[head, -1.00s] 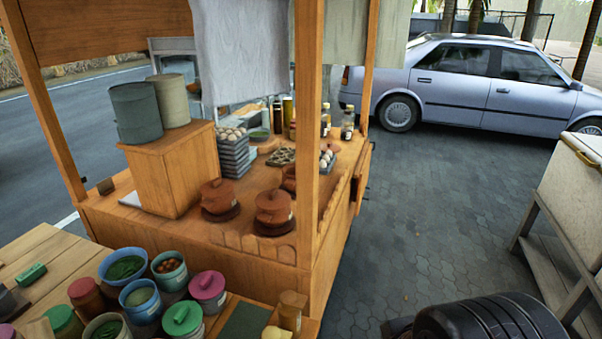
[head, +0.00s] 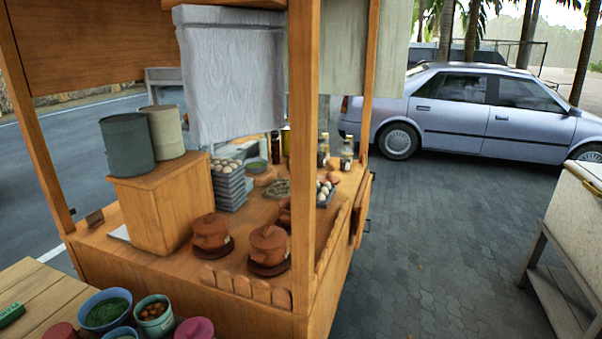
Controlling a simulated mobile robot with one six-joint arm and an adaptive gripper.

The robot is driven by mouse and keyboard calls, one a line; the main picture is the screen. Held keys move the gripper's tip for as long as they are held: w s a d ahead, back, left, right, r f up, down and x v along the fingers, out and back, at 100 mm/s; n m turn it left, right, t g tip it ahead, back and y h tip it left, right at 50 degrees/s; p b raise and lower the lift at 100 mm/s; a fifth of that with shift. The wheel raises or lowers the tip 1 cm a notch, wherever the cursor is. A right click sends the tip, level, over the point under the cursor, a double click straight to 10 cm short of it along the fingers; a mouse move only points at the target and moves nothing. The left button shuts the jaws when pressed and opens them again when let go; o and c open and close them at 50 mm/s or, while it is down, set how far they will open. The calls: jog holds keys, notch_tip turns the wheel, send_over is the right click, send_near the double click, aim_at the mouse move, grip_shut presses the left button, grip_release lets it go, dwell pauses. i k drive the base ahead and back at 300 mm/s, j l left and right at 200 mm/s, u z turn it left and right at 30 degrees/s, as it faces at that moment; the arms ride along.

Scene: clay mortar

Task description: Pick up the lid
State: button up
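Two lidded brown clay pots stand on the wooden cart counter in the head view. One clay lid (head: 210,225) sits on the left pot (head: 211,241). Another clay lid (head: 268,237) sits on the right pot (head: 267,255), nearer the front corner post. Each pot rests on a dark round base. A further clay vessel (head: 285,214) is partly hidden behind the post. Which lid the task means cannot be told. My gripper is not in view.
A wooden post (head: 304,160) rises right of the pots, and a low scalloped edge (head: 243,288) runs in front. A wooden box (head: 162,205) with two canisters stands left. A hanging cloth (head: 232,80) is above.

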aim_at(333, 179)
jog(key=i+l+z, duration=0.35)
jog(key=i, duration=0.55)
jog(key=i+z, duration=0.35)
jog(key=i, duration=0.55)
jog(key=i+l+u, duration=0.1)
jog(key=i+u, duration=0.3)
jog(key=i+l+u, duration=0.2)
jog(key=i+u, duration=0.2)
jog(key=i+l+u, duration=1)
jog(key=l+u, duration=0.25)
jog(key=i+l+u, duration=0.1)
jog(key=l+u, duration=1.3)
